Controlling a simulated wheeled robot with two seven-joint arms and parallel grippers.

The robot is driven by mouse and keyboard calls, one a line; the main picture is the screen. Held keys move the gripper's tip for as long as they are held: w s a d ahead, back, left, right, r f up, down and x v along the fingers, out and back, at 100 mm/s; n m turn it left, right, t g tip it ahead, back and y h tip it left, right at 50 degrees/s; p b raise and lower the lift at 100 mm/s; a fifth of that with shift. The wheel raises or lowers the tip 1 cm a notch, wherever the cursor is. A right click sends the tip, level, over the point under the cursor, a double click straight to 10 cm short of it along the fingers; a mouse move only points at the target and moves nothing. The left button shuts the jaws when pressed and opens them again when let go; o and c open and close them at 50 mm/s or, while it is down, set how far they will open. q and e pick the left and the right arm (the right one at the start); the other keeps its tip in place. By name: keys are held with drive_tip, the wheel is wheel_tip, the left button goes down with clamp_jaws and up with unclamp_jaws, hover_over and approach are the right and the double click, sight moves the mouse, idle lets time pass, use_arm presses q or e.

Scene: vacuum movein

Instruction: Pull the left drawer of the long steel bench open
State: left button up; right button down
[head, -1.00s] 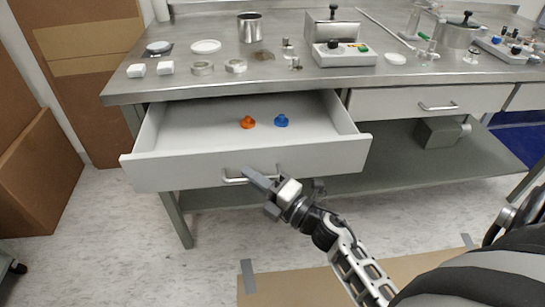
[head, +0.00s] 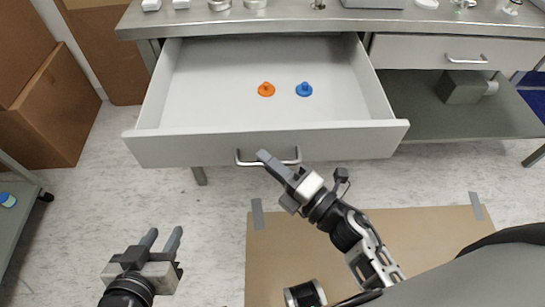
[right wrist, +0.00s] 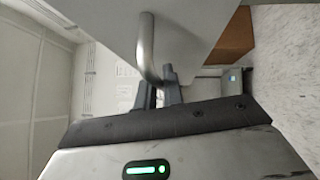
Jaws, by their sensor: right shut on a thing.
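The left drawer (head: 265,147) of the long steel bench (head: 330,20) stands well open, its pale interior showing. Its bar handle (head: 246,161) is on the drawer front and also shows in the right wrist view (right wrist: 147,45). My right gripper (head: 270,163) is shut on this handle, its fingers meeting the bar in the wrist view. My left gripper (head: 160,240) is open and empty, low in front of the bench, apart from the drawer.
An orange knob-like piece (head: 266,89) and a blue one (head: 304,89) sit in the drawer. The neighbouring drawer (head: 430,52) is closed. Cardboard boxes (head: 50,110) stand at left. A taped brown sheet (head: 400,225) lies on the floor, which is otherwise mostly clear.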

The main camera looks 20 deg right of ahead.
drive_tip(key=c, duration=1.6)
unclamp_jaws()
use_arm(q)
drive_tip(key=shift+r, duration=0.15)
use_arm(e)
drive_tip(key=shift+o, duration=0.4)
drive_tip(key=shift+d, duration=0.1)
use_arm(q)
drive_tip(key=shift+f+b, duration=0.35)
drive_tip(key=shift+b, duration=0.55)
use_arm(e)
drive_tip(key=v, duration=1.6)
drive_tip(key=shift+w+f, duration=0.1)
drive_tip(key=shift+f, duration=0.05)
